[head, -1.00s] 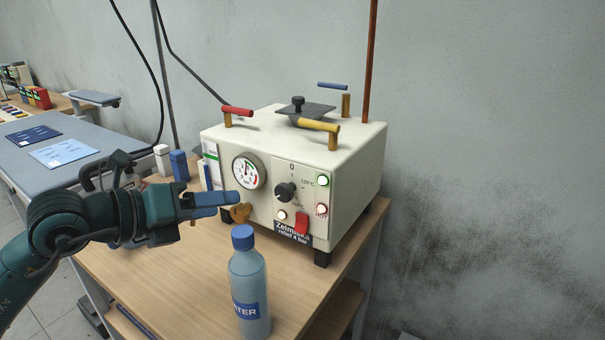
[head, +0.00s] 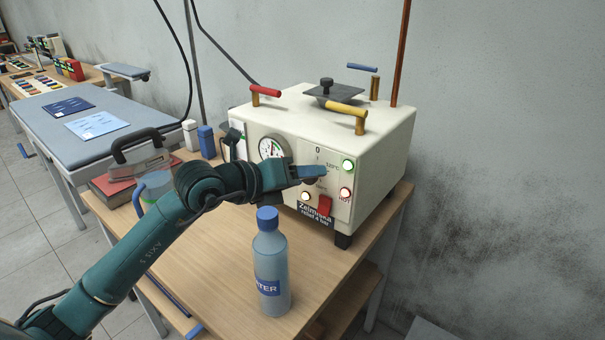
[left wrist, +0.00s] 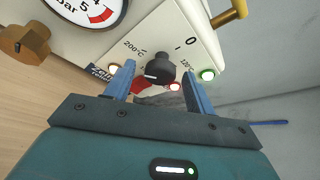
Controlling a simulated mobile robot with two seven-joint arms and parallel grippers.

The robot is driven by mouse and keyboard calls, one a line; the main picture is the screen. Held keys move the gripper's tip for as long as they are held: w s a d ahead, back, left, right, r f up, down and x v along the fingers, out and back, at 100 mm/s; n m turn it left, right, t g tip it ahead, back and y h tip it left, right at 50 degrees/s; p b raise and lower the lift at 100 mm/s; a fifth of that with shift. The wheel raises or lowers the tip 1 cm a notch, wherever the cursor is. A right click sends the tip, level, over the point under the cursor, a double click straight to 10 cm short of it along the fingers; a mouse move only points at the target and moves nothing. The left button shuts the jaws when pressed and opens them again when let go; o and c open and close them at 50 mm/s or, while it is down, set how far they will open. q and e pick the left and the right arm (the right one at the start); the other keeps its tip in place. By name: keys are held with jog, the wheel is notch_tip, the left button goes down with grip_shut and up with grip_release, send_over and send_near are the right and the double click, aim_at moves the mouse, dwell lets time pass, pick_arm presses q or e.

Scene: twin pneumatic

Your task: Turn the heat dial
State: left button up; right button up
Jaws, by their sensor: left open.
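The heat dial (left wrist: 160,69) is a black knob with a white pointer mark on the front panel of the cream machine (head: 372,140). In the left wrist view it stands between the two blue fingers of my left gripper (left wrist: 158,85), with a gap on each side. The labels 0, 120°C and 200°C are around it. In the head view my left gripper (head: 312,174) is in front of the panel and hides the dial. I cannot tell whether the fingertips reach fully past the knob. My right gripper is in neither view.
A water bottle (head: 269,262) stands on the wooden table (head: 215,270), below and in front of my left forearm. A pressure gauge (head: 271,147), a red switch (head: 324,205) and lit lamps (head: 348,165) sit close to the dial. Handles (head: 346,110) stick up from the machine's top.

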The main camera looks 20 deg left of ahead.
pick_arm(q)
jog(key=shift+w+d+f, duration=0.1)
jog(key=shift+w+d, duration=0.05)
jog(key=shift+w, duration=0.05)
jog(key=shift+c, duration=0.5)
jog(key=c, duration=0.8)
jog(key=shift+m+y, duration=0.3)
jog(key=shift+m, duration=0.3)
jog(key=shift+c, duration=0.3)
jog(key=o, duration=1)
jog(key=shift+c, duration=0.2)
jog(key=shift+s, duration=0.15)
